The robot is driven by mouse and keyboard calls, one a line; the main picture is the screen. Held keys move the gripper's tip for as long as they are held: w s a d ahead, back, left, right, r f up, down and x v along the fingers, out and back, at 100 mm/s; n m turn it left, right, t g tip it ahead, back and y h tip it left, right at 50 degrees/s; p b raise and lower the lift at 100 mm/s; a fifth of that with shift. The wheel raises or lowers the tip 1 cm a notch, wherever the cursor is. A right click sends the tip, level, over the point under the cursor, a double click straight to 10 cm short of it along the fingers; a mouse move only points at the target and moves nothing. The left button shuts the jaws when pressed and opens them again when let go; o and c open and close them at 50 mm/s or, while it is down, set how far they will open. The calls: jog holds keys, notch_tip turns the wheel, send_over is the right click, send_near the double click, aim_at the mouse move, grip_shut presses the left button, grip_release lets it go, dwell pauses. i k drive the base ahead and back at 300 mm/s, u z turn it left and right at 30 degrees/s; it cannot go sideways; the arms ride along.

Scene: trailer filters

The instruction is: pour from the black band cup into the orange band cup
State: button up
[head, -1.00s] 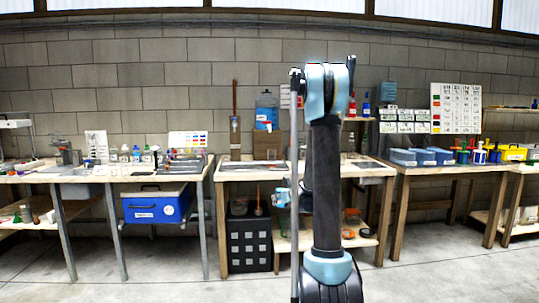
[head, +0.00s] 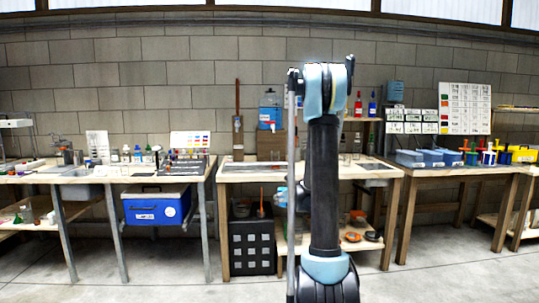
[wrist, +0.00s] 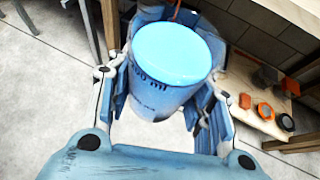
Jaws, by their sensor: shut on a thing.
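In the wrist view, my gripper (wrist: 168,98) is shut around a cylindrical cup (wrist: 160,85) with a bright blue round top and dark printed markings on its side. I cannot tell whether the blue top is liquid or a lid. No black band shows on the cup; the fingers hide part of its side. The cup is held clear of the floor. In the head view my arm hides most of the gripper and the cup. I cannot pick out an orange band cup; small clear vessels (head: 357,146) stand on the middle bench beside my arm.
The middle bench (head: 240,174) stands ahead, with a black crate (head: 252,245) below. Its lower shelf holds an orange disc (head: 352,237) and a dark disc (head: 373,236). A blue cooler (head: 158,207) hangs under the left bench. The floor in front is clear.

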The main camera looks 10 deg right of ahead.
aim_at(275, 153)
jog(key=i, duration=0.85)
jog(key=z, duration=0.05)
